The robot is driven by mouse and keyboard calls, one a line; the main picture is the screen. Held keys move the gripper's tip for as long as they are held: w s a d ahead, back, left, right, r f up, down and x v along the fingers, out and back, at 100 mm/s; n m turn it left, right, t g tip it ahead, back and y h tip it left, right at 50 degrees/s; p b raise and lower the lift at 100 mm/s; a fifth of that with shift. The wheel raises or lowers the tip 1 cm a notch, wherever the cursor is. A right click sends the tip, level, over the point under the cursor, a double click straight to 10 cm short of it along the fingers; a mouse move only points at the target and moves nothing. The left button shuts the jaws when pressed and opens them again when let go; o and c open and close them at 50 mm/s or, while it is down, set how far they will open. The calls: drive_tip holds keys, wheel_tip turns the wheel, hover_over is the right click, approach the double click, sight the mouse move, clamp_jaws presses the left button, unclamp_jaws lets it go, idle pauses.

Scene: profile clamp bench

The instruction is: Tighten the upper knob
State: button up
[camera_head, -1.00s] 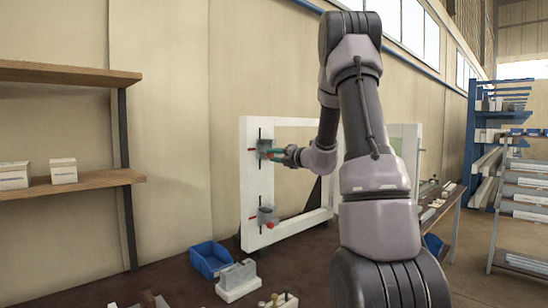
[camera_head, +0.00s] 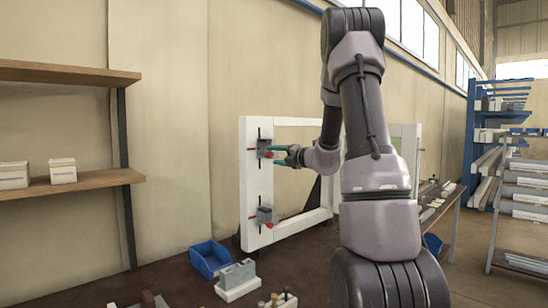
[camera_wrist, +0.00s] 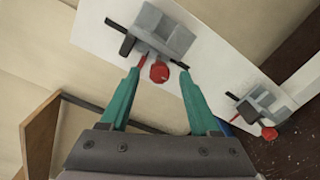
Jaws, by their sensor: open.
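The upper clamp (camera_head: 264,146) is a grey block on the left upright of the white frame, with a dark vertical bar and a red lever. Its red upper knob (camera_wrist: 159,72) faces my gripper. My gripper (camera_head: 279,155) is open, its two green fingers apart. In the wrist view my gripper (camera_wrist: 160,74) has a fingertip to each side of the knob, with visible space on both sides. I cannot tell how deep the knob lies between the tips. The lower clamp (camera_head: 264,215), with its own red knob (camera_wrist: 269,133), is below on the same upright.
The white frame (camera_head: 248,190) stands on a dark bench (camera_head: 160,280). A blue bin (camera_head: 209,257) and a grey block on a white base (camera_head: 236,280) lie in front of it. A wooden shelf (camera_head: 90,180) is at the left, and a blue rack stands far right.

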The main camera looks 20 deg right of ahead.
drive_tip(key=v, duration=0.9)
drive_tip(key=shift+s, duration=0.2)
drive_tip(key=s+a+r+n+g+y, duration=0.15)
drive_tip(key=s+a+n+g, duration=0.25)
drive_tip(key=s+a+n, duration=0.45)
drive_tip(key=s+a+r+n+g+y, duration=0.1)
drive_tip(key=s+a+n+g+y, duration=0.1)
drive_tip(key=s+a+n+g, duration=0.6)
drive_tip(key=s+n+t+h, duration=0.1)
drive_tip(key=s+n+h, duration=0.3)
drive_tip(key=n, duration=0.8)
drive_tip(key=s+f+n+t+h, duration=0.1)
drive_tip(key=s+n+h, duration=0.3)
drive_tip(key=s+n, duration=0.5)
drive_tip(key=n, duration=0.3)
drive_tip(key=shift+d+t, duration=0.15)
drive_tip(key=shift+t, duration=0.25)
